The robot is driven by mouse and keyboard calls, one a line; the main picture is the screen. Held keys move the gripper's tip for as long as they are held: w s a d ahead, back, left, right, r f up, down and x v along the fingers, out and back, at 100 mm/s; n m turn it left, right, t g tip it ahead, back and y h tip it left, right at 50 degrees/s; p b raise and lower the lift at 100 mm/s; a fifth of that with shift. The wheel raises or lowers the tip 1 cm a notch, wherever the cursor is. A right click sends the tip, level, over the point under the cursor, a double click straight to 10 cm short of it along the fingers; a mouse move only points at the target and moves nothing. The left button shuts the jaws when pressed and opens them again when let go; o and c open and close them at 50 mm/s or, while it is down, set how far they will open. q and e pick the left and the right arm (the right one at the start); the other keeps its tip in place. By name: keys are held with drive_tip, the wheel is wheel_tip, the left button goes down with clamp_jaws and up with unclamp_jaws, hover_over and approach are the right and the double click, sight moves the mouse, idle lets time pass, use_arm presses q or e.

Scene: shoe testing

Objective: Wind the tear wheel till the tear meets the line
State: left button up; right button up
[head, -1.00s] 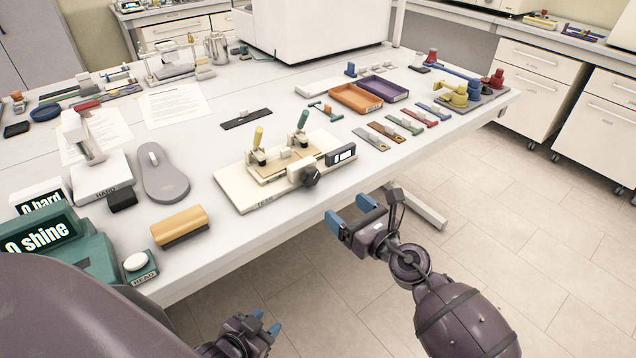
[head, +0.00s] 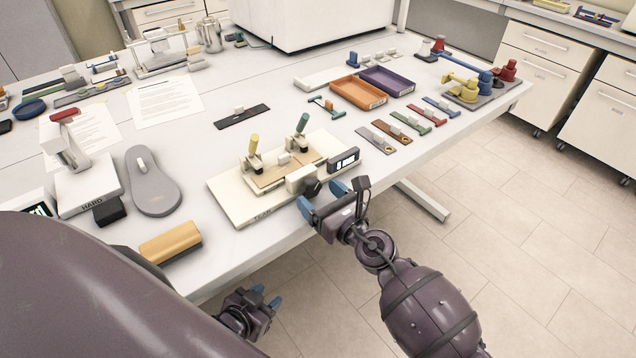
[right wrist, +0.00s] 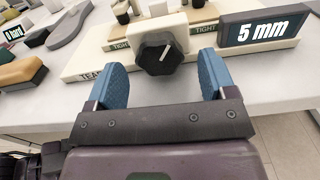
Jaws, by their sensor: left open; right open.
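The tear rig (head: 232,200) is a cream base on the table's front edge with a yellow-handled clamp (head: 254,150) and a green-handled clamp (head: 301,130). Its black tear wheel (right wrist: 158,54) with a white mark shows in the right wrist view. In the head view, my right gripper (head: 328,197) partly covers the wheel. My left gripper (head: 265,296) is open and empty, below the table's front edge. The tear and line cannot be made out.
A tan-topped block (head: 170,243), a grey sole-shaped piece (head: 155,185) and the "HARD" tester (head: 88,188) stand left of the rig. Orange (head: 357,93) and purple (head: 388,81) trays and several coloured strips lie to the right. The floor in front is clear.

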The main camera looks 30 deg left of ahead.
use_arm(q)
drive_tip(key=shift+w+a+r, duration=0.2)
drive_tip(key=shift+w+r, duration=0.1)
drive_tip(key=shift+w, duration=0.35)
use_arm(e)
drive_tip(key=shift+w+a, duration=0.15)
drive_tip(key=shift+a, duration=0.3)
use_arm(q)
drive_tip(key=shift+s, duration=0.1)
use_arm(e)
drive_tip(key=c, duration=0.9)
drive_tip(key=shift+r+m+p, duration=0.15)
drive_tip(key=shift+m+p, duration=0.2)
drive_tip(key=shift+m, duration=0.85)
use_arm(q)
drive_tip(key=shift+r, duration=0.6)
use_arm(e)
drive_tip(key=shift+m, duration=1)
drive_tip(key=o, duration=0.9)
